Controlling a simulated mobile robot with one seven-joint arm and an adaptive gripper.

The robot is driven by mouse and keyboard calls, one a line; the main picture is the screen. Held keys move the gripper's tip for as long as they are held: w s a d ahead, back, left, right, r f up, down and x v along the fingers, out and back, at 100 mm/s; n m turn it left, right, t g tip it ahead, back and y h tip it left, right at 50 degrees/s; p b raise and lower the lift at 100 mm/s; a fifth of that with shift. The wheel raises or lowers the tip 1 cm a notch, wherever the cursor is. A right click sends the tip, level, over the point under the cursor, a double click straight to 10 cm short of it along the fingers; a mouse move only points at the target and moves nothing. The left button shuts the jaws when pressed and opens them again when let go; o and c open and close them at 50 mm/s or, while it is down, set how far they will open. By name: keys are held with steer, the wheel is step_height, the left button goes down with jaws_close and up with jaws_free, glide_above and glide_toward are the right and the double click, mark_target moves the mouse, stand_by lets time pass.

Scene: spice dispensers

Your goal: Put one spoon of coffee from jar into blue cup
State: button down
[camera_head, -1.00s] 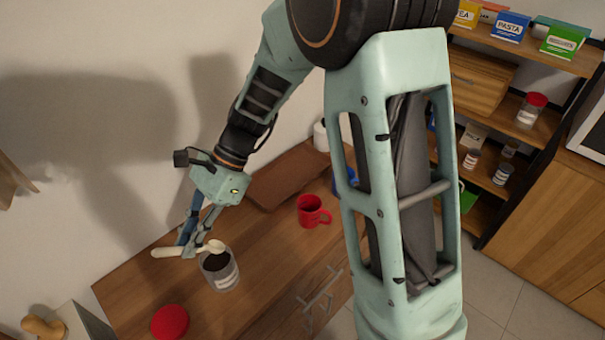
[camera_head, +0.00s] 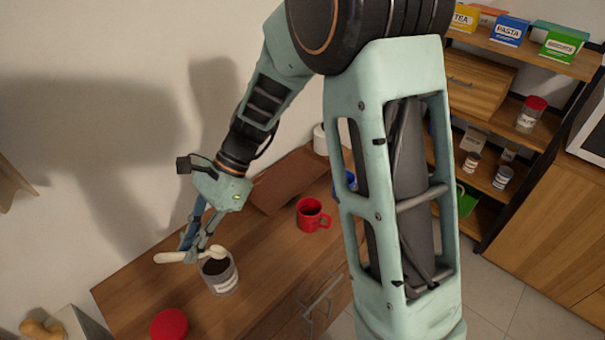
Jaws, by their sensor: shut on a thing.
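My gripper (camera_head: 190,250) is shut on a pale spoon (camera_head: 172,257) at the left of the counter. The spoon lies roughly level, with its bowl end (camera_head: 218,252) at or just above the jar's rim. The glass jar (camera_head: 222,280) stands upright and open, with dark coffee (camera_head: 215,266) inside and a white label. I cannot tell whether the spoon bowl holds coffee. A blue cup (camera_head: 345,182) stands at the back right of the counter, mostly hidden behind my arm.
A red mug (camera_head: 312,215) stands between the jar and the blue cup. A red lid (camera_head: 169,324) lies at the front left. A brown board (camera_head: 285,180) leans by the wall. Wooden counter (camera_head: 265,265) between jar and mug is clear.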

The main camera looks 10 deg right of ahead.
steer(key=shift+f+b, duration=1.6)
steer(key=shift+f, duration=1.1)
steer(key=shift+r, duration=0.1)
steer(key=shift+r+p, duration=1.5)
steer(key=shift+r+p, duration=1.4)
steer(key=shift+r, duration=0.15)
